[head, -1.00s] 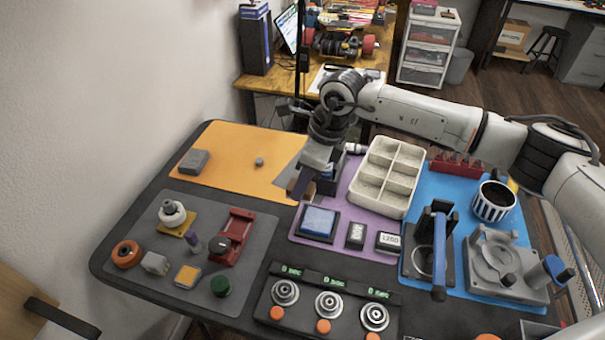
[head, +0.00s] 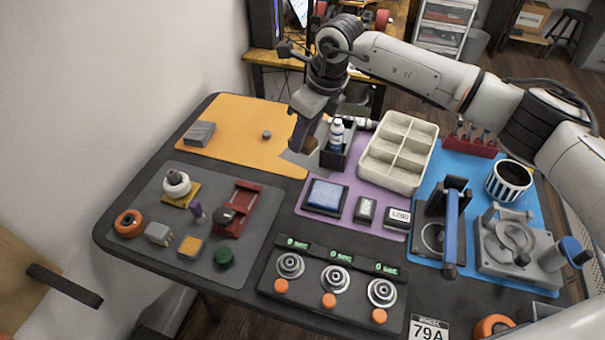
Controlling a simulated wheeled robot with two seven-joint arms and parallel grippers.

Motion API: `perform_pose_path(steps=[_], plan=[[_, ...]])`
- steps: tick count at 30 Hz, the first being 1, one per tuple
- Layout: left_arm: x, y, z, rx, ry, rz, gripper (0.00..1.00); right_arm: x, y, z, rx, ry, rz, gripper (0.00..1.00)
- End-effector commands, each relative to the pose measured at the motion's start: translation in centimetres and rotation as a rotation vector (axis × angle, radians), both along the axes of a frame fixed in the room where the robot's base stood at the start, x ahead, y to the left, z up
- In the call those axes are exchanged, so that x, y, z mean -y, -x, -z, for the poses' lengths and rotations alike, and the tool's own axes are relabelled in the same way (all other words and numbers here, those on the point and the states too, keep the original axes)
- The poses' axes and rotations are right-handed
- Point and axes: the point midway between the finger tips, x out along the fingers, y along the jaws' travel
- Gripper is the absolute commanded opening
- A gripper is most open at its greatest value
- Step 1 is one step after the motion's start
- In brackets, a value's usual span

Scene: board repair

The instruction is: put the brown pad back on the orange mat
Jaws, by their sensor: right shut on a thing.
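The orange mat (head: 235,136) lies at the back left of the table. A grey block (head: 200,133) and a small grey knob (head: 267,134) rest on it. My right gripper (head: 303,140) is over the mat's right end, pointing down. It is shut on the brown pad (head: 311,143), which shows only as a small brown patch at the fingers, mostly hidden. The pad appears held above the surface; the exact gap cannot be told. A grey patch (head: 297,158) shows below the gripper. My left gripper is not in view.
A dark holder with a white bottle (head: 337,132) stands close to the right of the gripper. A cream divided tray (head: 375,180) is further right. A grey mat (head: 165,225) with several small parts lies in front.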

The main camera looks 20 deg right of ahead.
Motion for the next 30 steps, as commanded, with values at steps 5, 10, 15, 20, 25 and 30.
perform_pose_path(steps=[5,10,15,20,25,30], plan=[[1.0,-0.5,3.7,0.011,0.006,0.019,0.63,-0.6,-3.9,0.9,0.009,-0.007,0.270,0.14],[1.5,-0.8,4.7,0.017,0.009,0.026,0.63,-0.8,-5.6,0.3,0.009,-0.015,0.445,0.14],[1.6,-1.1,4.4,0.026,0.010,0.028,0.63,-0.8,-6.0,1.4,0.004,-0.017,0.506,0.14],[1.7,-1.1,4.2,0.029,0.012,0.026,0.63,-0.8,-5.9,4.3,0.004,-0.018,0.506,0.14],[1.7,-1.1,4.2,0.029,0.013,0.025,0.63,-0.8,-6.0,6.0,0.007,-0.019,0.505,0.14],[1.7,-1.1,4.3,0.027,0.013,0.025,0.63,-0.8,-5.9,7.8,0.004,-0.018,0.504,0.14]])
